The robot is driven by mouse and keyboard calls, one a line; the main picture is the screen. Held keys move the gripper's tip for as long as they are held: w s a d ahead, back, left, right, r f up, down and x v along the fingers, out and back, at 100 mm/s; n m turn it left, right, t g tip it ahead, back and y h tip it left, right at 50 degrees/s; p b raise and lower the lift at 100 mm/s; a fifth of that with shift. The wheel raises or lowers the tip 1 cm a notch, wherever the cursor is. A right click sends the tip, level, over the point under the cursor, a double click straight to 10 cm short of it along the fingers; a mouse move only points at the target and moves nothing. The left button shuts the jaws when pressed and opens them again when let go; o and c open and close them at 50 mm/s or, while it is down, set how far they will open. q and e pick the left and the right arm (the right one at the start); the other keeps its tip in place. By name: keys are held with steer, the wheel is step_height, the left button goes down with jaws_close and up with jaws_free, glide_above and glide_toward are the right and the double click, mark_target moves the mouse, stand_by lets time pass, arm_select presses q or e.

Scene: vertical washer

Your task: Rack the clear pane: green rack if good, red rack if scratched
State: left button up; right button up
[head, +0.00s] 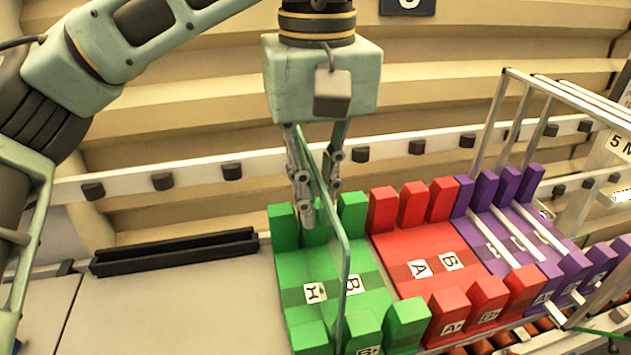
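The clear pane (343,255) is seen nearly edge-on, upright, as a thin greenish sheet. My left gripper (320,195) points down from above with one finger on each side of the pane and is shut on its upper far part. The pane stands over the green rack (298,260), its near edge between two of the front green blocks. I cannot tell whether its bottom edge rests in the slot. At this angle no scratch can be made out. The red rack (408,245) is just right of the green one and holds no pane. My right gripper is not in view.
A purple rack (507,215) with several panes or bars stands right of the red rack, near a metal frame (500,105). A black slotted holder (175,252) lies empty at left on the light table (190,310). A pegged rail runs behind.

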arm_select(q)
steer(key=shift+o, duration=1.3)
steer(key=shift+f, duration=0.1)
step_height(320, 180, up, 12)
steer(key=shift+r, duration=0.1)
